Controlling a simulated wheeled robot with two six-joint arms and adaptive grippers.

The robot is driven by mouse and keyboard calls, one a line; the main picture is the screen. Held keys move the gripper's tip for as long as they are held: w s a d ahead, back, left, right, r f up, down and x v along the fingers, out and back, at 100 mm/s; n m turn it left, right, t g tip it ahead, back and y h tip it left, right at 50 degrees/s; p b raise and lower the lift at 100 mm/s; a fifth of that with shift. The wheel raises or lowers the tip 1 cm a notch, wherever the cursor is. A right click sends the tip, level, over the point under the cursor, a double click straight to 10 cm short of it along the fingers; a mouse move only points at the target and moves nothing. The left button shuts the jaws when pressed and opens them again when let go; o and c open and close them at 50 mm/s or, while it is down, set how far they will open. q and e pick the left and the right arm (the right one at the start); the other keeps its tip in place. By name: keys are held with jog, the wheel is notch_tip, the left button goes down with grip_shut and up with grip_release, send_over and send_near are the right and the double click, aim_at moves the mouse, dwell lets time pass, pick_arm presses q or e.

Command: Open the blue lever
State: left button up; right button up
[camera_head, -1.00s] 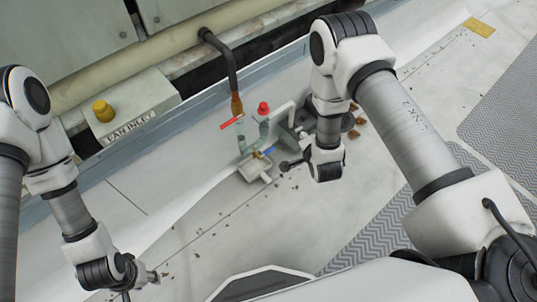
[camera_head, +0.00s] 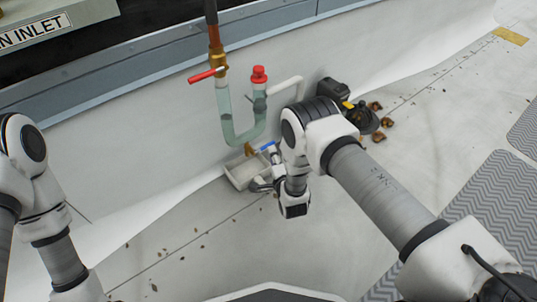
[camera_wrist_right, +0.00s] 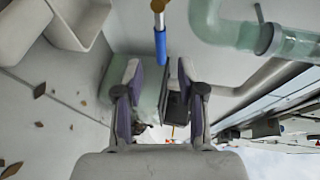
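The blue lever (camera_head: 268,146) is a small blue handle on a brass valve (camera_head: 250,149), low by the white wall above a pale tray (camera_head: 240,174). In the right wrist view the blue lever (camera_wrist_right: 160,46) hangs from brass at the top centre. My right gripper (camera_head: 266,168) is beside the lever and tray. In the wrist view its two fingers (camera_wrist_right: 158,70) are spread apart with nothing held between them. The lever's tip appears just beyond the gap; I cannot tell if it touches a finger. My left gripper is out of view; only its arm shows.
A clear U-shaped pipe (camera_head: 240,136) with a red cap (camera_head: 259,74) and a red lever (camera_head: 207,75) stands above the tray. A white pipe (camera_head: 288,86) and a dark pump (camera_head: 362,116) are to the right. Open floor lies in front.

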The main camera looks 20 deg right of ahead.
aim_at(268, 144)
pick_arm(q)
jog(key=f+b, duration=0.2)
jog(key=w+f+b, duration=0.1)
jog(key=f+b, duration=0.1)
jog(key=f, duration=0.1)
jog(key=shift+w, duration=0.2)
pick_arm(e)
jog(key=w, duration=0.2)
jog(key=w+f, duration=0.1)
jog(key=w, duration=0.3)
jog(key=shift+d+f, duration=0.15)
jog(key=shift+f, duration=0.1)
jog(key=shift+w+r, duration=0.1)
jog(key=shift+w, duration=0.15)
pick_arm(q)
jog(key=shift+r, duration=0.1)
pick_arm(e)
jog(key=shift+r, duration=0.1)
grip_shut()
